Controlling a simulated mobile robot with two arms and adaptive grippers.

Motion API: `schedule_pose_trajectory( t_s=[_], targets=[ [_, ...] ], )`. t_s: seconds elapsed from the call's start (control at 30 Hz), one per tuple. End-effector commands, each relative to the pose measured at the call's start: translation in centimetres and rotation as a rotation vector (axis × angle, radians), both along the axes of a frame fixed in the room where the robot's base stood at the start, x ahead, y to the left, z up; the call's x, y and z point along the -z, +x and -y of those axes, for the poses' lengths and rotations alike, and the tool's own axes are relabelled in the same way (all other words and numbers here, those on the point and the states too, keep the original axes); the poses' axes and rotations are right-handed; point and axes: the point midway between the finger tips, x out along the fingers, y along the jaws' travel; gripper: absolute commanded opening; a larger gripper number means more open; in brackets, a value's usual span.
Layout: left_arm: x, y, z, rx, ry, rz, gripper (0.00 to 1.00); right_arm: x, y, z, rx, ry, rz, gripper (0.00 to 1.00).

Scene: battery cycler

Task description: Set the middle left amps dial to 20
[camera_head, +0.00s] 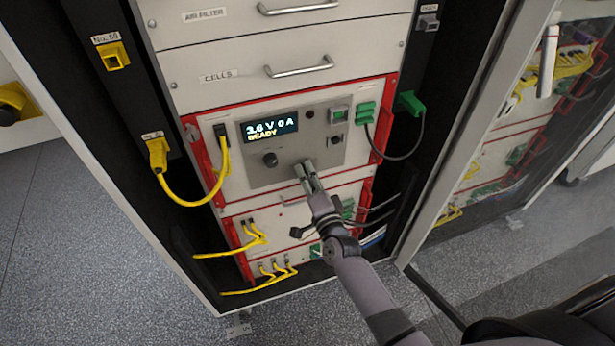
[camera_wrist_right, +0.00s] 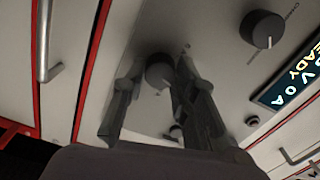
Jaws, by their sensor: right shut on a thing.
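The cycler's grey control panel (camera_head: 260,178) has a lit display (camera_head: 270,129) that reads READY, with a volts figure and "0 A". The display also shows tilted in the right wrist view (camera_wrist_right: 288,82). My right gripper (camera_head: 307,168) is at the panel, right of a free dark dial (camera_head: 270,160). In the right wrist view, its two fingers (camera_wrist_right: 158,68) are on either side of a round grey dial (camera_wrist_right: 160,71) and shut on it. In the head view the fingers mostly hide this dial. My left gripper is not in view.
Yellow cables (camera_head: 222,178) loop left of the panel, and a black cable with a green plug (camera_head: 411,103) hangs at right. Drawers with metal handles (camera_head: 299,66) are above. A glass door (camera_head: 520,130) stands open at right. Grey floor (camera_head: 70,240) is clear at left.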

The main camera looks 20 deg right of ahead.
Motion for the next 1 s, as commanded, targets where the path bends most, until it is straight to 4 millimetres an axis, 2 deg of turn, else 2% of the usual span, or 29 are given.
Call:
schedule_pose_trajectory(
  t_s=[0.67,0.7,1.0],
  targets=[
    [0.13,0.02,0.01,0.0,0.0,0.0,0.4,0.04,-0.02,0.02,0.0,0.055,-0.003,0.0],
    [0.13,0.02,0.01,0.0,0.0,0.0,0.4,0.04,-0.02,0.02,0.0,0.055,-0.003,0.29],
    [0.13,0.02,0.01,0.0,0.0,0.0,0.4,0.02,-0.01,0.01,0.0,0.055,-0.002,0.47]
  ],
)
